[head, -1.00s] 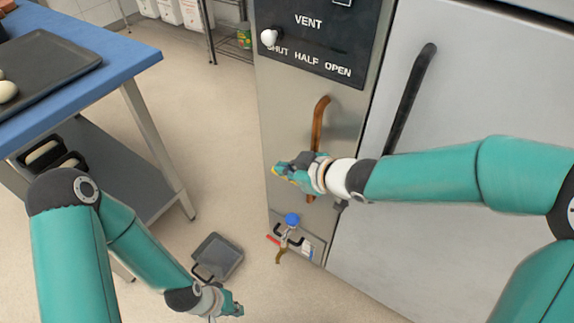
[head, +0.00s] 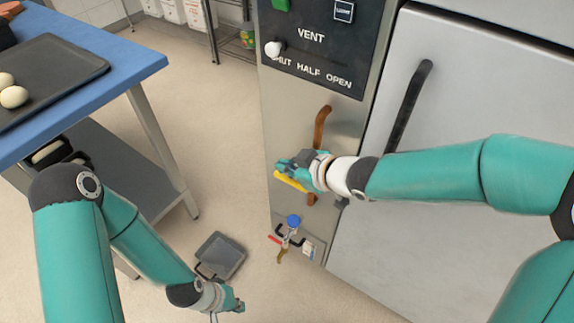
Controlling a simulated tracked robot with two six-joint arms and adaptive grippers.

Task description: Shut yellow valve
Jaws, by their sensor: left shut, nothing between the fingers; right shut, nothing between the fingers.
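A yellow lever (head: 290,182), which looks like the yellow valve's handle, shows at the front of the steel panel, slanting down to the right. My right gripper (head: 284,166) is shut and empty, just above the lever. Whether the two touch I cannot tell. The valve's body is hidden behind my gripper and wrist. My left gripper (head: 238,304) is shut and empty, low over the floor, well away from the valve.
A brown handle (head: 321,128) runs behind my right wrist. Below are a blue knob (head: 293,221) and a red lever (head: 274,239). A black oven handle (head: 408,105) is on the right. A grey pan (head: 222,253) lies on the floor. A blue table (head: 135,62) stands at left.

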